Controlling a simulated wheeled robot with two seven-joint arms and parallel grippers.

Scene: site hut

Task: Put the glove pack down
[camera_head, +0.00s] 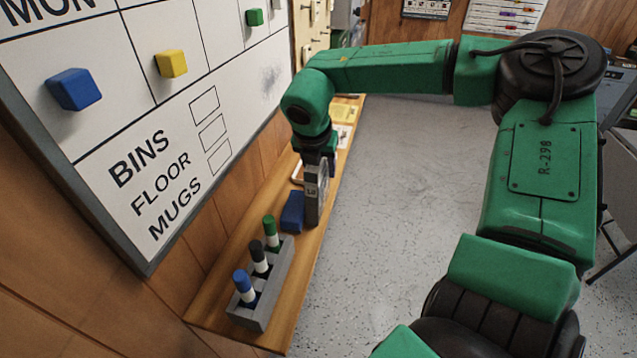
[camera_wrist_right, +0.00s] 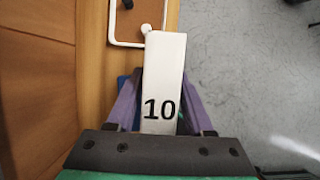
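The glove pack (camera_head: 314,198) is a narrow pale grey-white box, held upright over the wooden ledge below the whiteboard. In the right wrist view the pack (camera_wrist_right: 163,85) shows a black "10" on its near end. My right gripper (camera_head: 318,160) is shut on it, with a finger on each side in the right wrist view (camera_wrist_right: 160,108). The pack's lower end is near the ledge's right edge; I cannot tell whether it touches. My left gripper is not in view.
A blue block (camera_head: 292,211) lies on the ledge (camera_head: 222,292) just left of the pack. A grey holder (camera_head: 262,302) with blue, black and green markers stands nearer. A white wire frame (camera_wrist_right: 112,32) and papers (camera_head: 345,112) are farther along. Open floor lies right.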

